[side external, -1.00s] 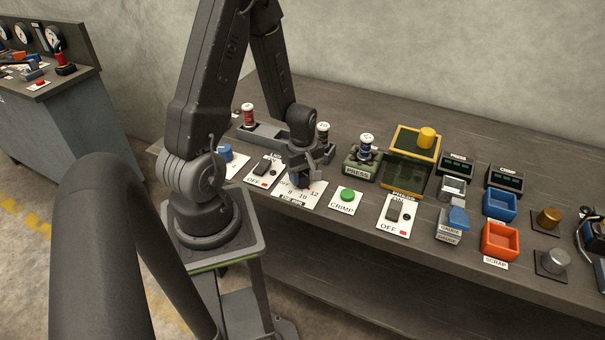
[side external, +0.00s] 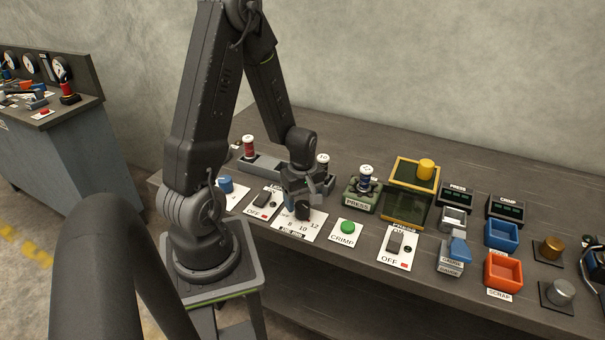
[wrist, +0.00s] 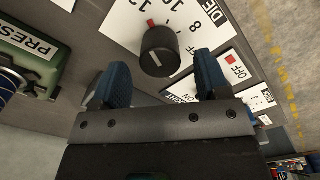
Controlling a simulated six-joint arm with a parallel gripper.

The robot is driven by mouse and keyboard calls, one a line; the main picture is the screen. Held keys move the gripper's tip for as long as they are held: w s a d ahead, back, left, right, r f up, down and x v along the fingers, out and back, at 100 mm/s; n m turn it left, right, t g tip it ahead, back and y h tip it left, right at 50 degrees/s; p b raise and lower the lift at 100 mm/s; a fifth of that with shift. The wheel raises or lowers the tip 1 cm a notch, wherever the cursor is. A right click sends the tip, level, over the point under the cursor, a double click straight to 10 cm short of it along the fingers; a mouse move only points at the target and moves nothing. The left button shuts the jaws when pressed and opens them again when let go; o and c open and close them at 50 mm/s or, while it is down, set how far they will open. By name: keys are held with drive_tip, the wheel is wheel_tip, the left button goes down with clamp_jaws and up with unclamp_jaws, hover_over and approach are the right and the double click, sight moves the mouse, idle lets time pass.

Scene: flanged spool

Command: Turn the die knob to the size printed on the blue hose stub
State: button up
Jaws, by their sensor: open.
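The black die knob (side external: 302,210) sits on a white card (side external: 316,232) with sizes including 8, 10 and 12. In the wrist view the knob (wrist: 160,52) has a white line on its top, with a red mark beside it. I cannot tell which number it is set to. My gripper (side external: 311,189) is over the card behind the knob. In the wrist view its blue fingertips (wrist: 162,72) are spread apart, with the knob ahead of the gap between them and not gripped. The blue-banded hose stub (side external: 366,177) stands upright in the green press; its print is too small to read.
The green press (side external: 360,196) is just right of the card. A green crimp button (side external: 348,227), a power switch (side external: 395,242) and another switch (side external: 264,198) stand close by. A grey rack (side external: 264,163) holds a red-banded stub (side external: 249,150). Blue (side external: 500,235) and orange (side external: 502,270) bins lie right.

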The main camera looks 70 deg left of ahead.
sight(303, 205)
wheel_tip(303, 205, up, 11)
drive_tip(key=shift+r, duration=0.2)
idle(0.5)
drive_tip(key=s+d+r+m+t, duration=0.2)
drive_tip(key=d+r+m, duration=0.5)
drive_tip(key=d+m, duration=0.2)
drive_tip(key=s+d+r+m+t, duration=0.2)
drive_tip(key=d+r+m+t, duration=0.1)
drive_tip(key=d+r+m, duration=0.4)
drive_tip(key=d+m, duration=0.3)
drive_tip(key=shift+s+m+t, duration=0.25)
drive_tip(key=shift+m+t, duration=0.05)
